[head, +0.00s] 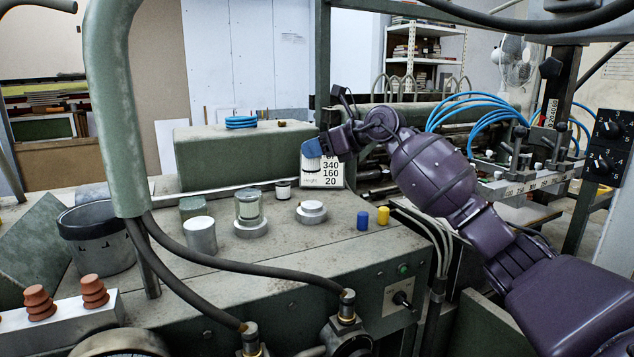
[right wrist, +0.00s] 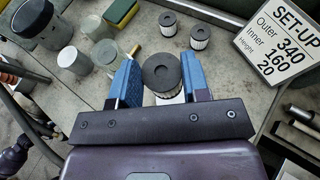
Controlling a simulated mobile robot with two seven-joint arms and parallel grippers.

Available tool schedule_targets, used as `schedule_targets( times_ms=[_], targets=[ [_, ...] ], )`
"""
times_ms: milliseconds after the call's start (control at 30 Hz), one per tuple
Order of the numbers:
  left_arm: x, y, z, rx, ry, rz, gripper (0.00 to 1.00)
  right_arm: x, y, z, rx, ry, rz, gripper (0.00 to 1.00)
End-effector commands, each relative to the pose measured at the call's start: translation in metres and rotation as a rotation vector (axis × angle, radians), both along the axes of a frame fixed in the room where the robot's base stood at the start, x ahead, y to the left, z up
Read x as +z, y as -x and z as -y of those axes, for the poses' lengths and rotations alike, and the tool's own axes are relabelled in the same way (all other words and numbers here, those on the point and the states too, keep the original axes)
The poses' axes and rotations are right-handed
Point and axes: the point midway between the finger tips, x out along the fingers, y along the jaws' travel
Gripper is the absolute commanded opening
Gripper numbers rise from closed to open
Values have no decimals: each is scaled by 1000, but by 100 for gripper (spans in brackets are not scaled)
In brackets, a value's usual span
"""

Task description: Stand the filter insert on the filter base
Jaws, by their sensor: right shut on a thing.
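My right gripper (head: 318,149) is in the air above the back of the machine top, its blue fingers in front of the set-up sign. In the right wrist view, the right gripper (right wrist: 158,88) is shut on the filter insert (right wrist: 162,72), a pale cylinder with a dark round cap. In the head view the insert (head: 312,168) hangs below the fingers, roughly upright. The filter base (head: 311,212), a low pale stepped disc, stands on the machine top below and apart from it, with nothing on it. My left gripper is not in view.
A glass jar (head: 250,206) on a disc, a white cylinder (head: 200,235) and a dark-rimmed bucket (head: 97,238) stand left of the base. A small dark-capped cylinder (head: 283,190) is behind it. Blue (head: 363,220) and yellow (head: 383,216) pieces stand right. Hoses cross the front.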

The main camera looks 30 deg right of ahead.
Motion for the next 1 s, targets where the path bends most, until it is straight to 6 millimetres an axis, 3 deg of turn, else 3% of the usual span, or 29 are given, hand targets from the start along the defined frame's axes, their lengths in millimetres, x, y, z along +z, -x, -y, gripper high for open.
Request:
schedule_targets(
  times_ms=[133, 467, 700, 1000],
  targets=[
    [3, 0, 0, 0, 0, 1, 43, -26, 0, 0, -1, -2, -1, 0],
    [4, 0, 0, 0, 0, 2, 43, -49, 0, 0, 1, -2, 0, 0],
    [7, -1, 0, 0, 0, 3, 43, -80, 0, 0, 0, -1, 0, 0],
    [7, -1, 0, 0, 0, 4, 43, -83, 0, 0, 0, 0, 2, 0]
  ],
)
